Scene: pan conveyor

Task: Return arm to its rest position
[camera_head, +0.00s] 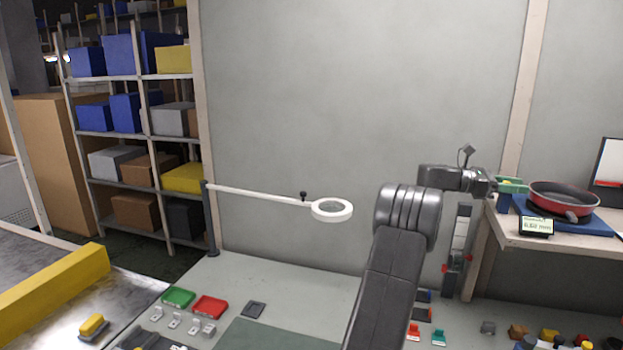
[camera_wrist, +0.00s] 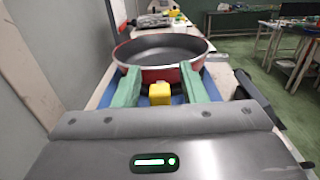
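My arm reaches across the head view to the right. My gripper (camera_head: 514,186) is at the left side of the red pan (camera_head: 562,199), level with its rim. In the wrist view the green fingertips (camera_wrist: 160,88) stand wide apart, with the dark inside of the pan (camera_wrist: 160,50) just beyond them. A small yellow block (camera_wrist: 160,94) shows between the fingers with gaps on both sides; I cannot tell whether it is part of the gripper.
The pan sits on a blue plate (camera_head: 530,211) on a side bench (camera_head: 505,232), behind a small display (camera_head: 537,226). A white ring lamp (camera_head: 332,210) on a long arm stands left of my arm. Green (camera_head: 178,298) and red (camera_head: 209,307) trays lie on the front table.

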